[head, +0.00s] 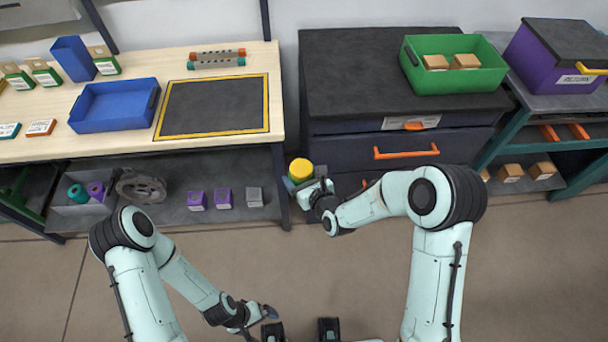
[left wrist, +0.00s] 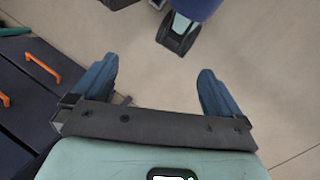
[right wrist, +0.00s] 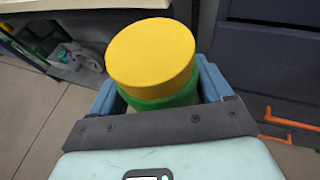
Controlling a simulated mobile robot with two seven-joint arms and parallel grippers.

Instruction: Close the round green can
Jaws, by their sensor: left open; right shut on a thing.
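The round green can shows in the right wrist view (right wrist: 172,99) below a thick round yellow lid (right wrist: 150,52). The lid covers the can's top; I cannot tell whether it is fully seated. In the head view the yellow lid (head: 301,168) is at my right gripper (head: 302,186), in front of the gap between the workbench and the dark cabinet. My right gripper's blue fingers (right wrist: 160,92) are shut around the can, which hides part of them. My left gripper (head: 266,313) is low over the floor, open and empty; its spread fingers show in the left wrist view (left wrist: 152,85).
The wooden workbench (head: 225,61) holds a blue tray (head: 118,104) and a framed dark mat (head: 215,106). The dark cabinet (head: 345,65) bears a green crate (head: 432,84). Purple boxes (head: 197,200) and a grey wheel (head: 141,187) sit on the lower shelf. The floor in front is largely clear.

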